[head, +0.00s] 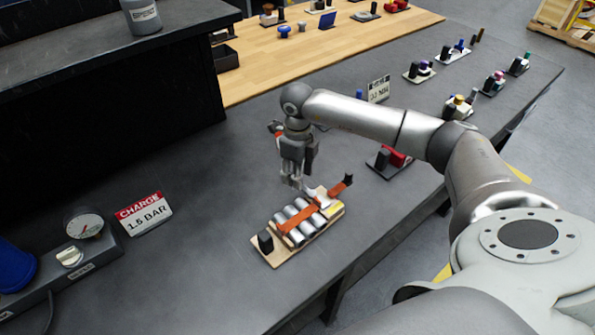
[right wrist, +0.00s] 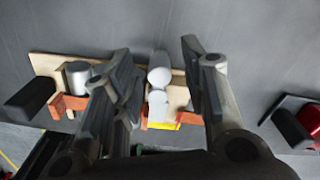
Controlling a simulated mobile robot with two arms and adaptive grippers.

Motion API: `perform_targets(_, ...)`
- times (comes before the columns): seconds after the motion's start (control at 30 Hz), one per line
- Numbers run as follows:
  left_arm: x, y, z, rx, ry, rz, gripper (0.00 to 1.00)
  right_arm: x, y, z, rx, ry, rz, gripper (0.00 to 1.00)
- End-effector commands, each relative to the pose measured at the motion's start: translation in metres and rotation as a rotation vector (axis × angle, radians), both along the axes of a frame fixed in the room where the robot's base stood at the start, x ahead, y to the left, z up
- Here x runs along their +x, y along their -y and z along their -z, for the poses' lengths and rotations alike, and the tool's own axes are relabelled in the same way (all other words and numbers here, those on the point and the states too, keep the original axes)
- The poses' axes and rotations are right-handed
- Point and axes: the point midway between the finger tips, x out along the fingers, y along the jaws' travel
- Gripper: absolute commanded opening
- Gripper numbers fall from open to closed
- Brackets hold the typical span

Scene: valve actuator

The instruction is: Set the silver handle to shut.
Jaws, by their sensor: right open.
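A light wooden board (head: 279,259) on the dark bench carries a row of silver cylinders (head: 297,222), orange-red strips and a yellow label. A pale silver handle (head: 317,198) is at the board's far end, just under my right gripper (head: 294,182). In the right wrist view the handle (right wrist: 160,76) appears between the two spread fingers of my right gripper (right wrist: 156,55), near the yellow label. The gripper is open, and I cannot tell whether a finger touches the handle. The fingers hide part of the board in the wrist view. My left gripper is not in view.
A black block (head: 265,242) stands at the board's near end. A red and black fixture (head: 390,160) sits to the right. A charge sign (head: 144,213) and a gauge (head: 84,224) are at left. The bench between sign and board is clear.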

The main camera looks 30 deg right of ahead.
Motion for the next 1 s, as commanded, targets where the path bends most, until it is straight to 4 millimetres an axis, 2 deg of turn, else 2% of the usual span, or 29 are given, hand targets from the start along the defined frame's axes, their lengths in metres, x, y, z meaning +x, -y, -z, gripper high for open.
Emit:
perform_targets(0.17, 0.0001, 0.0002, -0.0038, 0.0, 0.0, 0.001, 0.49, -0.0004, -0.0005, 0.0115, 0.001, 0.0, -0.001, 0.4)
perform_targets(0.43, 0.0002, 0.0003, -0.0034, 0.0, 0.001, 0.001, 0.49, -0.0003, -0.0004, 0.0132, 0.001, 0.0, -0.001, 0.4)
perform_targets(0.73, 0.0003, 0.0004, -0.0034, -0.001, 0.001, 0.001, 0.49, -0.0003, -0.0004, 0.0128, 0.001, 0.0, -0.001, 0.02)
perform_targets(1.0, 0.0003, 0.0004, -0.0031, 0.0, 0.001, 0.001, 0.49, -0.0001, -0.0002, 0.0127, 0.0, 0.001, 0.002, 0.0)
